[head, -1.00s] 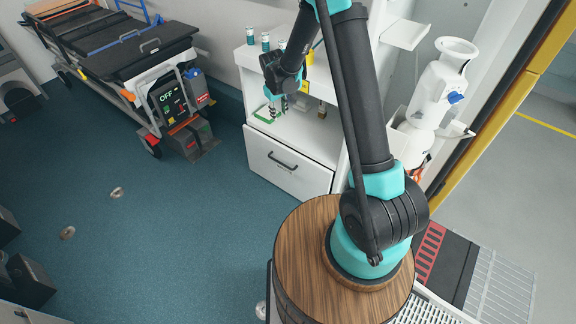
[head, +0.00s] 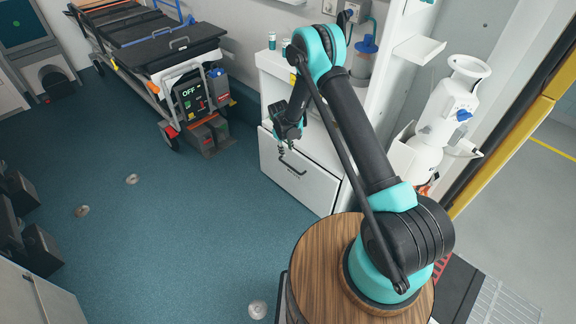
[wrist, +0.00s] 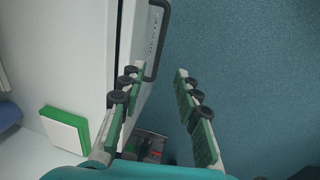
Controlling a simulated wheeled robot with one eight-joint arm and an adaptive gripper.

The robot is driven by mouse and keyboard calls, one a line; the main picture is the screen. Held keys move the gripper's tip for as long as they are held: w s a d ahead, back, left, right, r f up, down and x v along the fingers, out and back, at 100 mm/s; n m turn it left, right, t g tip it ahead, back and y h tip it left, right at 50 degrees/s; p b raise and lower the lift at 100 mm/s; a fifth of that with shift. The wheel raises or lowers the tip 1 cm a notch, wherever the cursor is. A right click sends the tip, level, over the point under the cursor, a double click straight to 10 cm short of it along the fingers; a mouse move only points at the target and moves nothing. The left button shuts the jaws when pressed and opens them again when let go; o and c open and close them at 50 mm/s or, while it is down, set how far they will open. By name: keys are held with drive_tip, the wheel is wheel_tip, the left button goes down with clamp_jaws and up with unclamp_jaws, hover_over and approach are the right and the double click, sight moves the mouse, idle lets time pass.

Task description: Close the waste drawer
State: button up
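The waste drawer (head: 270,163) is the white front low in the white cabinet, with a dark bar handle (head: 293,168). In the wrist view, its handle (wrist: 158,45) shows at the top, beyond the fingertips, and a dark seam runs along the top of the drawer front. I cannot tell how far the drawer stands out. My gripper (head: 282,150) hangs in front of the drawer's upper part, close to the handle. In the wrist view, my gripper (wrist: 160,72) is open and empty, its fingers apart over the floor just outside the drawer front.
A green and white block (wrist: 65,133) lies on the cabinet's shelf. A stretcher (head: 150,45) with a black device (head: 205,100) stands at the left. A white cylinder (head: 445,105) is at the right. The blue floor in front of the drawer is clear.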

sight(289, 166)
drive_tip(key=f, duration=0.4)
drive_tip(key=w+d+f, duration=0.1)
drive_tip(key=f, duration=0.3)
drive_tip(key=w+f, duration=0.1)
drive_tip(key=f, duration=0.3)
drive_tip(key=shift+d+f, duration=0.25)
drive_tip(key=shift+f, duration=0.05)
clamp_jaws()
